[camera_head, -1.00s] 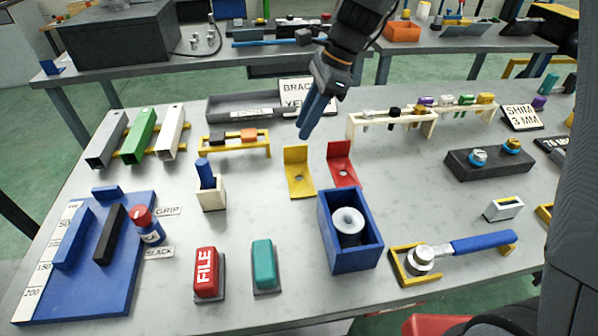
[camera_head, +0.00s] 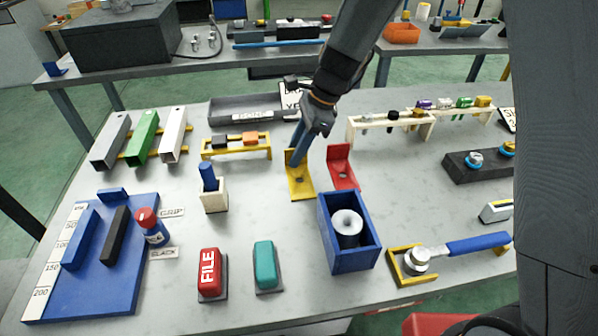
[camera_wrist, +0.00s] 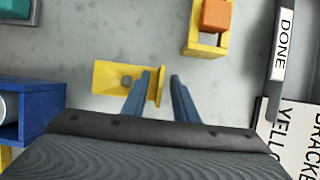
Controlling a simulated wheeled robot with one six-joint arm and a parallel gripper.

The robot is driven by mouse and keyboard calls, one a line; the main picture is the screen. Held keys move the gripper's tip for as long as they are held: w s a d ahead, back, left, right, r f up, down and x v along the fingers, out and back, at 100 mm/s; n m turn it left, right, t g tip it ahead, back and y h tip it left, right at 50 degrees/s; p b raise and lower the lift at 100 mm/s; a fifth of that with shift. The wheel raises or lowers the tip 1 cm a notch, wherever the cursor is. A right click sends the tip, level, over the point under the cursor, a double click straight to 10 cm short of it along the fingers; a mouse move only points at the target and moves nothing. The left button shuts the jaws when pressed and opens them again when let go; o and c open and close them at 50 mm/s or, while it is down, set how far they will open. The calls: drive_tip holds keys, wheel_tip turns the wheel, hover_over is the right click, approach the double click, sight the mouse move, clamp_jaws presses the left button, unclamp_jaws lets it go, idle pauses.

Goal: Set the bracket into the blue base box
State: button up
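The yellow L-shaped bracket (camera_head: 300,186) stands on the table behind the blue base box, with its upright plate at the back. My gripper (camera_head: 296,160) points down at that upright plate, partly hiding it. In the wrist view my open fingers (camera_wrist: 161,79) lie on either side of the yellow bracket's plate (camera_wrist: 112,77), with a gap on the right side. A red bracket (camera_head: 342,172) of like shape stands just to the right. The open-topped blue base box (camera_head: 354,259) holds a white ring-shaped part (camera_head: 347,224). The box also shows at the wrist view's left edge (camera_wrist: 38,124).
A sign reading BRACKET YELLOW (camera_wrist: 294,142), partly hidden, lies near a grey tray (camera_head: 225,115) marked DONE. A yellow rack (camera_head: 236,152) stands left of my gripper and a cream rack (camera_head: 372,131) right. A blue-handled tool (camera_head: 464,245) lies right of the box.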

clamp_jaws()
drive_tip(key=shift+r, duration=0.1)
idle(1.2)
